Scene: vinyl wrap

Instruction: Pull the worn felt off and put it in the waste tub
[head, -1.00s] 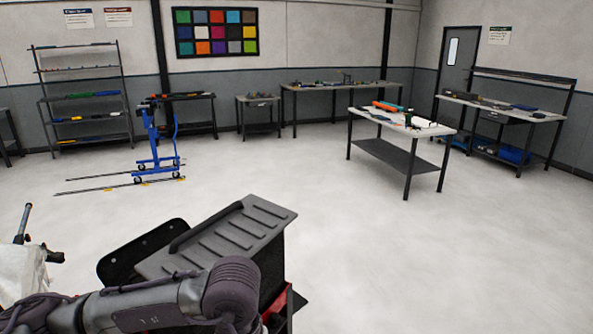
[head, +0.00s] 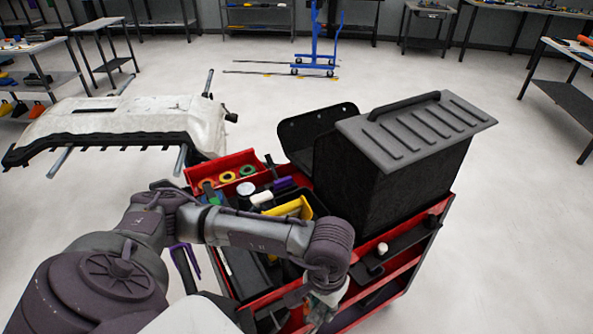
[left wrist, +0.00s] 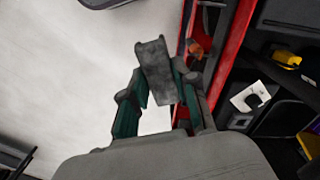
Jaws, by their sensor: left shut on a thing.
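My left gripper (head: 325,303) is low at the near side of the red cart, partly hidden by its own wrist. In the left wrist view my left gripper (left wrist: 160,88) has its two green-sided fingers closed on a short grey, scuffed strip that looks like the worn felt (left wrist: 154,60). The strip sticks out past the fingertips, above the pale floor and beside the cart's red edge. Whether it is free of anything else I cannot tell. A black bin with a grey ribbed lid (head: 418,128) stands on the cart; I cannot tell whether it is the waste tub. My right gripper is out of view.
The red cart (head: 398,268) holds tape rolls (head: 227,177), a yellow item (head: 288,209) and other tools. A white panel (head: 105,122) on a stand is at left. Benches stand farther back. The floor right of the cart is clear.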

